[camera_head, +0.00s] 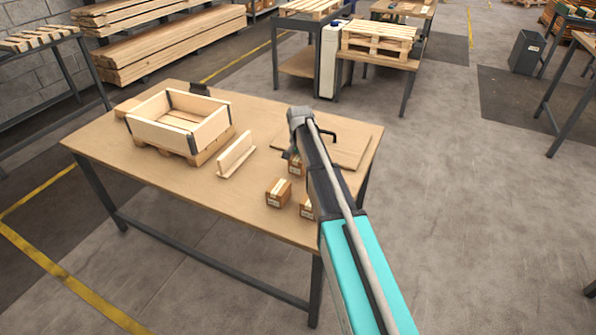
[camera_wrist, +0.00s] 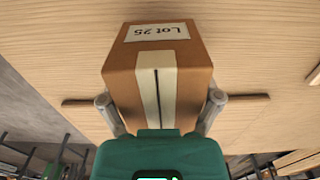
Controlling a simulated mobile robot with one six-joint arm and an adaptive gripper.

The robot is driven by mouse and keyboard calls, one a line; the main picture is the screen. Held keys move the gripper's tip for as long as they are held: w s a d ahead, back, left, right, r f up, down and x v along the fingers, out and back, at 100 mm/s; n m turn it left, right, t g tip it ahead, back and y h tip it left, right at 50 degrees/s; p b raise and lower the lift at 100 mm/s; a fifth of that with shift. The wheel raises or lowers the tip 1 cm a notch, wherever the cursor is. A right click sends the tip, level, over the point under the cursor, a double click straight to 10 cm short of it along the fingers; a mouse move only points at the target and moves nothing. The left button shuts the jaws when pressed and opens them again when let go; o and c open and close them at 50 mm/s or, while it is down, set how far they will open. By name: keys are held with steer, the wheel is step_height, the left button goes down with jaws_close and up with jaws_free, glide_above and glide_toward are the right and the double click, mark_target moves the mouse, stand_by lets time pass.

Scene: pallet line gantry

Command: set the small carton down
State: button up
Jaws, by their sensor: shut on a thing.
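The small carton (camera_wrist: 158,78) is brown with a pale tape strip and a white label reading "Lot 25", upside down in the wrist view. My gripper (camera_wrist: 160,106) is shut on it, one finger on each side. In the head view a carton (camera_head: 296,168) shows under my gripper (camera_head: 290,155), partly hidden by my arm. It is over or on the wooden table (camera_head: 190,185); I cannot tell whether it touches the top.
Two more cartons stand near the table's front edge: one (camera_head: 278,192) in the open, one (camera_head: 306,208) partly behind my arm. A flat board (camera_head: 345,150) lies at right. A T-shaped wooden piece (camera_head: 236,158) and a wooden-collared pallet (camera_head: 175,135) are to the left.

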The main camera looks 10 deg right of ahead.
steer(key=shift+f+b, duration=1.1)
steer(key=shift+f, duration=0.25)
steer(key=shift+f, duration=0.15)
steer(key=o, duration=1.1)
steer(key=shift+r, duration=0.25)
step_height(320, 180, up, 12)
steer(key=p, duration=1.2)
steer(key=shift+f, duration=0.1)
steer(key=shift+s, duration=0.1)
steer(key=s+n, duration=0.7)
steer(key=s, duration=2.2)
steer(key=shift+a, duration=0.2)
